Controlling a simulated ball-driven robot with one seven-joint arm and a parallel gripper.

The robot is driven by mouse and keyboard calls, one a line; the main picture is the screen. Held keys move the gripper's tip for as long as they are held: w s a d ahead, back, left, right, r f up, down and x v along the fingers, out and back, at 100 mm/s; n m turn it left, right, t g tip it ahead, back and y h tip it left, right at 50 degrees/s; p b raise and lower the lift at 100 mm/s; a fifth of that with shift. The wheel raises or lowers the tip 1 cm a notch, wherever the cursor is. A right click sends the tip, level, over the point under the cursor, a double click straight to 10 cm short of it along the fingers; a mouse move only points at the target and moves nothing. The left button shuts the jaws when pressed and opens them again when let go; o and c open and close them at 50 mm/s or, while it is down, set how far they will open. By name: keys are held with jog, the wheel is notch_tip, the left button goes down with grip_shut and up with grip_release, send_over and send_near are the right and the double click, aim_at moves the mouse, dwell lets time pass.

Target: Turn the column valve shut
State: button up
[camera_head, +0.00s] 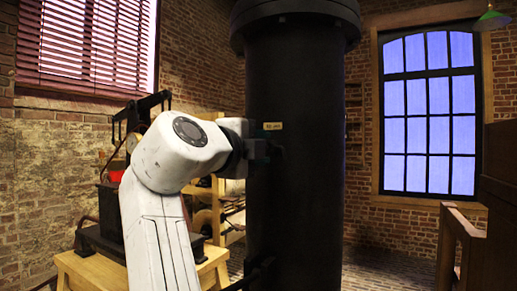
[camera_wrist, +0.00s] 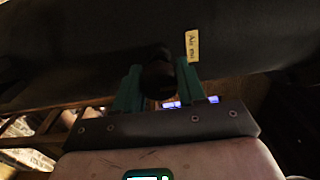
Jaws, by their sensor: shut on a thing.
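The black column (camera_head: 295,215) stands upright in the middle of the head view, and its dark surface (camera_wrist: 90,50) fills the upper part of the wrist view. The valve shows as a dark rounded knob (camera_wrist: 158,78) on the column, between the green fingers of my gripper (camera_wrist: 159,88). My gripper (camera_head: 262,150) is shut on this knob, against the column's left side in the head view. The handle's exact turn is hard to tell in the dark. A small yellowish label (camera_head: 272,126) sits just above; it also shows in the wrist view (camera_wrist: 192,46).
A wooden table (camera_head: 88,275) with dark machinery (camera_head: 98,243) stands at the left behind my arm. A wooden railing (camera_head: 458,232) and a dark brown panel (camera_head: 497,200) stand at the right. Brick walls and windows close the room. Some floor is open right of the column.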

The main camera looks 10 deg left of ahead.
jog(key=shift+d+f, duration=0.1)
jog(key=o, duration=1)
jog(key=shift+s, duration=0.1)
jog(key=b+v, duration=0.1)
jog(key=v, duration=0.9)
jog(key=shift+s+b, duration=0.3)
